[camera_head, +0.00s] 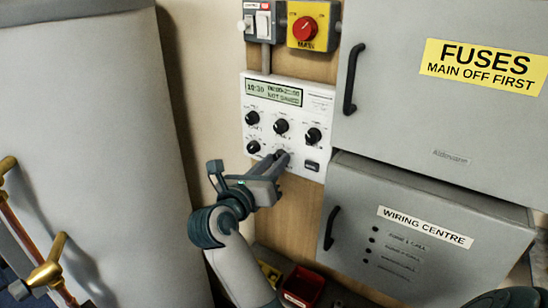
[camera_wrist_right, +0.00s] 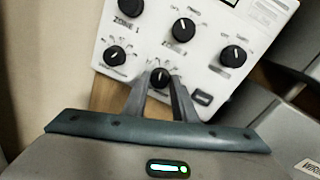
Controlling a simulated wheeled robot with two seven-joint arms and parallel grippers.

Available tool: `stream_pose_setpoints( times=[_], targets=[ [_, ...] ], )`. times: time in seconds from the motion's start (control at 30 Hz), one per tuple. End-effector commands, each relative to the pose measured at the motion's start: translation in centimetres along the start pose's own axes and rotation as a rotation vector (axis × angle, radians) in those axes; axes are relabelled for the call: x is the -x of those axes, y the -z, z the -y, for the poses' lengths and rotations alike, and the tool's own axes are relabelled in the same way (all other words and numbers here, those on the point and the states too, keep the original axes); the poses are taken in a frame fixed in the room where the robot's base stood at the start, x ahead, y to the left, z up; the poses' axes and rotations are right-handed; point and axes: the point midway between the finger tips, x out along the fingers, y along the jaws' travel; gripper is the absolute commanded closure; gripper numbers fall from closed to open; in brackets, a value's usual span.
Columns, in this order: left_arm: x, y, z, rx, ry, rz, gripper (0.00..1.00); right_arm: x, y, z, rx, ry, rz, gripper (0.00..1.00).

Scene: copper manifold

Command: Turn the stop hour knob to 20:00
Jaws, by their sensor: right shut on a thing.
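The white control panel (camera_head: 316,104) hangs on a wooden board, with a small lit display (camera_head: 274,92) at its top. The display shows a time range that is too small to read surely and "NOT SAVED" below it. Several black knobs sit in two rows. My right gripper (camera_head: 284,157) is shut on the lower middle knob (camera_wrist_right: 160,77), its fingers on either side of it. The lower left knob (camera_head: 253,147) is beside it, free. The label of the held knob is too small to read, so I cannot tell if it is the stop hour knob.
A dark button (camera_head: 311,166) sits right of the held knob. A yellow box with a red switch (camera_head: 305,28) is above the panel. Grey cabinets (camera_head: 435,130) stand at the right, a large pale cylinder (camera_head: 90,130) at the left. A red bin (camera_head: 303,287) is below.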

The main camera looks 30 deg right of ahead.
Motion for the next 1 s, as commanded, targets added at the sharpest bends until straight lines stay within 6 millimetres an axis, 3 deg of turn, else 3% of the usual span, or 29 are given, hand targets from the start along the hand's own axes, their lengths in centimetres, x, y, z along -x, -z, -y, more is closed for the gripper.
stream_pose_setpoints(
  times=[0.1, 0.4, 0.93, 0.97, 1.0],
  targets=[
    [1.5, 0.1, 0.0, 0.000, 0.000, 0.000, 0.57, 0.0, -0.4, 0.1, 0.084, -0.002, -0.014, 0.97],
    [3.2, 0.3, 0.1, 0.001, 0.000, 0.000, 0.57, 0.0, -0.3, 0.0, 0.244, -0.003, -0.032, 0.97],
    [3.4, 0.3, 0.0, 0.000, 0.000, 0.000, 0.57, 0.0, -0.1, -0.1, 0.286, -0.002, -0.037, 0.97],
    [3.4, 0.3, 0.0, 0.000, 0.000, 0.000, 0.57, 0.0, -0.1, -0.1, 0.286, -0.002, -0.037, 0.70],
    [3.4, 0.3, 0.0, 0.000, 0.000, 0.000, 0.57, 0.0, -0.1, -0.1, 0.285, -0.002, -0.037, 0.61]
  ],
)
